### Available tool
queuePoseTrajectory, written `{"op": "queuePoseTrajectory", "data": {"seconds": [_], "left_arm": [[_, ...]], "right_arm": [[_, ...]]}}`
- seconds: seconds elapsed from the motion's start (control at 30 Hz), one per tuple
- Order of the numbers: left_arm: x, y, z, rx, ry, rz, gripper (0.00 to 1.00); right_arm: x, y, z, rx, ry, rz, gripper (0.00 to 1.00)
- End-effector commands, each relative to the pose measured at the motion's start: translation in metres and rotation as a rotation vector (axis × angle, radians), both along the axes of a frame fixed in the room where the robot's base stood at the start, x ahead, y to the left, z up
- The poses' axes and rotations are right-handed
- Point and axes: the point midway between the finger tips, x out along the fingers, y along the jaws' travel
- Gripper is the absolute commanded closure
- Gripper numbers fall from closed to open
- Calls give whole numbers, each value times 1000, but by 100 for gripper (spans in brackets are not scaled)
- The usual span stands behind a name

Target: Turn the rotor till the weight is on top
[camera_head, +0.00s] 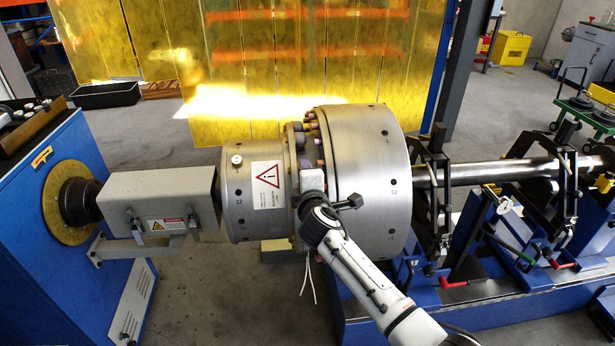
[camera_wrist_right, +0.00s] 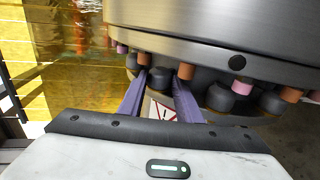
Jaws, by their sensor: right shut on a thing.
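The rotor is a large steel drum (camera_head: 370,165) joined to a smaller drum (camera_head: 237,190) that bears a white warning label. A ring of bolts and pink and orange pegs (camera_head: 318,150) lies between the drums. My right gripper (camera_head: 312,185) reaches this ring from below right. In the right wrist view its two purple fingers (camera_wrist_right: 160,80) close on a dark grey bolt (camera_wrist_right: 160,74), partly hidden by them. Orange and pink pegs (camera_wrist_right: 186,71) sit beside it. I cannot tell which part is the weight. My left gripper is not in view.
A blue drive cabinet (camera_head: 50,240) with a grey shaft housing (camera_head: 160,195) stands at left. Black bearing supports (camera_head: 437,200) hold the steel shaft (camera_head: 490,171) at right. Yellow curtains (camera_head: 270,60) hang behind. White leads (camera_head: 309,283) dangle below the rotor.

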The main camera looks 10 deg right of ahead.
Motion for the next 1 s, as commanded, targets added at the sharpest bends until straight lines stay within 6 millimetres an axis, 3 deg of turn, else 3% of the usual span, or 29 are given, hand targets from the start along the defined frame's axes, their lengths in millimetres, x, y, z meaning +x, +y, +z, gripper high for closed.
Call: {"op": "queuePoseTrajectory", "data": {"seconds": [0.3, 0.33, 0.43, 0.77, 1.0], "left_arm": [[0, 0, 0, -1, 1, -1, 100], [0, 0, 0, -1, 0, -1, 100], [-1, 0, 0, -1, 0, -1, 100], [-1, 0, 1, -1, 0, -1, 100], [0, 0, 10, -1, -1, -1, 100]], "right_arm": [[1, 1, 4, 0, -6, 3, 100], [1, 1, 4, 0, -6, 3, 67], [1, 1, 3, 1, -5, 3, 51], [-1, 1, 1, 1, -1, 1, 51], [-25, 2, 7, 2, 0, 1, 51]]}}
